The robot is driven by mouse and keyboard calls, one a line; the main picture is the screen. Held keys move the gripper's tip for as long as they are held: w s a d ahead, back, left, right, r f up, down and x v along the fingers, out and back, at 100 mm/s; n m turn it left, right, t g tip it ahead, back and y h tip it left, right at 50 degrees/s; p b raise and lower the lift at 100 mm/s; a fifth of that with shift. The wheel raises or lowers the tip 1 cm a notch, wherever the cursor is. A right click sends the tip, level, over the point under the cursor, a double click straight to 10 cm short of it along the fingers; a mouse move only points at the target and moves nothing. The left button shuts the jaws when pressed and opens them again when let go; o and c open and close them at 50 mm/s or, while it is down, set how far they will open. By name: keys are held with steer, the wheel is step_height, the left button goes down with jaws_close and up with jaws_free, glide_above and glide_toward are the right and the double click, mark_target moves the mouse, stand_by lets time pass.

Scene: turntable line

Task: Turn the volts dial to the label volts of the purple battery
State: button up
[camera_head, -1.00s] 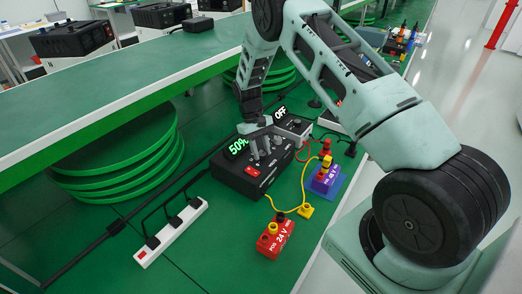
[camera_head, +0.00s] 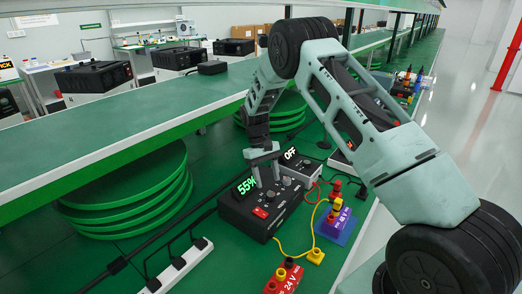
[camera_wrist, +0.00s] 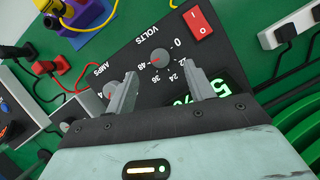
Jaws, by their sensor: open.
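The black power supply (camera_head: 240,213) stands on the green table, with a lit 55% display (camera_head: 247,185) on top. In the wrist view its volts dial (camera_wrist: 161,57) is a grey knob ringed by numbers including 0, 12, 24 and 36, with a red mark on its left side. My gripper (camera_head: 267,183) is open above the panel; in the wrist view its fingertips (camera_wrist: 159,72) lie on either side of the dial, apparently not touching it. The purple battery (camera_head: 333,228) stands right of the supply; it also shows in the wrist view (camera_wrist: 88,18). Its label is too small to read surely.
A red 24 V battery (camera_head: 288,279) stands in front, beside a yellow connector (camera_head: 315,256). A grey box (camera_head: 300,171) showing OFF adjoins the supply. A white power strip (camera_head: 183,262) lies to the left, and stacked green discs (camera_head: 125,200) stand behind it.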

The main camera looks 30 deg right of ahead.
steer(key=b+v, duration=0.2)
steer(key=v, duration=1)
steer(key=shift+r, duration=0.25)
steer(key=shift+w, duration=0.1)
